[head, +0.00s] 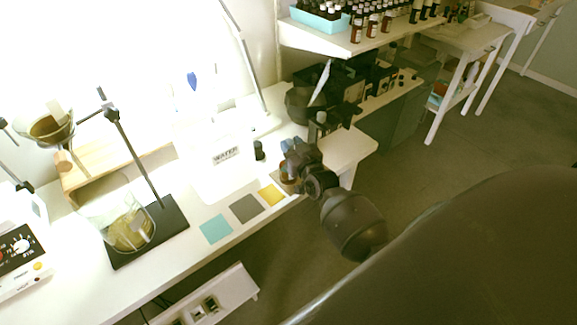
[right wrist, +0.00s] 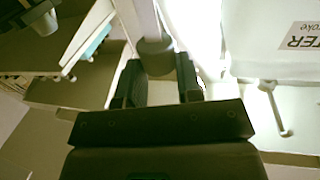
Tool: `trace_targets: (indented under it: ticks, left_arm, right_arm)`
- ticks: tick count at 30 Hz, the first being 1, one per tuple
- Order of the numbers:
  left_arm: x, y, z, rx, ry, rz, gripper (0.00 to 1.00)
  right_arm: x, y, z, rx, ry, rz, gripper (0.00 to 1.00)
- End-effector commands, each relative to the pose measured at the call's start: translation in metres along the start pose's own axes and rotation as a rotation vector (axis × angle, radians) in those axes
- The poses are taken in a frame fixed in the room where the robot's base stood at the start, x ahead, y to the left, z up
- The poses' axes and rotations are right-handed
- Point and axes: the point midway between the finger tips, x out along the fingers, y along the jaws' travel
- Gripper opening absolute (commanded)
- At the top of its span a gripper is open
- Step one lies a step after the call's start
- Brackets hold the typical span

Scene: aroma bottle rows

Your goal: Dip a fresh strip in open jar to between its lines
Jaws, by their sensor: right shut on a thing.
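My right gripper (head: 292,152) is at the right end of the white bench in the head view. A small black bottle or cap (head: 259,151) stands just left of the gripper. I cannot make out a fresh strip. My left gripper is not in view.
Teal (head: 216,229), grey (head: 246,208) and yellow (head: 271,195) squares lie along the bench's front edge. A white WATER container (head: 222,175) stands behind them. A stand (head: 172,216) with a beaker (head: 128,232) is at left. A shelf (head: 335,42) holds several brown bottles.

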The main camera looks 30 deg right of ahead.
Motion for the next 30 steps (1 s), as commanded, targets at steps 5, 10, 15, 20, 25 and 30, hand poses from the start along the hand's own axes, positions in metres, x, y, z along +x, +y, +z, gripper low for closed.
trace_targets:
  ticks: [5, 10, 15, 20, 25, 30]
  left_arm:
    - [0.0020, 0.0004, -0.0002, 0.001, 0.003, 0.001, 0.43]
    - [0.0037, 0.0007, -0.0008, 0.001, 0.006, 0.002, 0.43]
    - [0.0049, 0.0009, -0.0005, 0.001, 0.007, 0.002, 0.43]
    - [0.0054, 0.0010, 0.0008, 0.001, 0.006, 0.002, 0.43]
    - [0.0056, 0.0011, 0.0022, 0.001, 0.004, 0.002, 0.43]
    - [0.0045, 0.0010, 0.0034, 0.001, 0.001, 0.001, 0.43]
  right_arm:
    - [0.0001, 0.0000, 0.0024, 0.000, 0.000, 0.000, 0.17]
    - [0.0001, -0.0001, 0.0042, 0.000, 0.000, 0.000, 0.17]
    - [0.0001, 0.0000, 0.0061, 0.000, 0.000, 0.000, 0.17]
    - [0.0001, -0.0001, 0.0078, 0.000, 0.000, 0.000, 0.17]
    - [0.0002, -0.0001, 0.0094, 0.000, 0.000, 0.000, 0.17]
    - [0.0002, -0.0001, 0.0088, 0.000, 0.000, 0.000, 0.17]
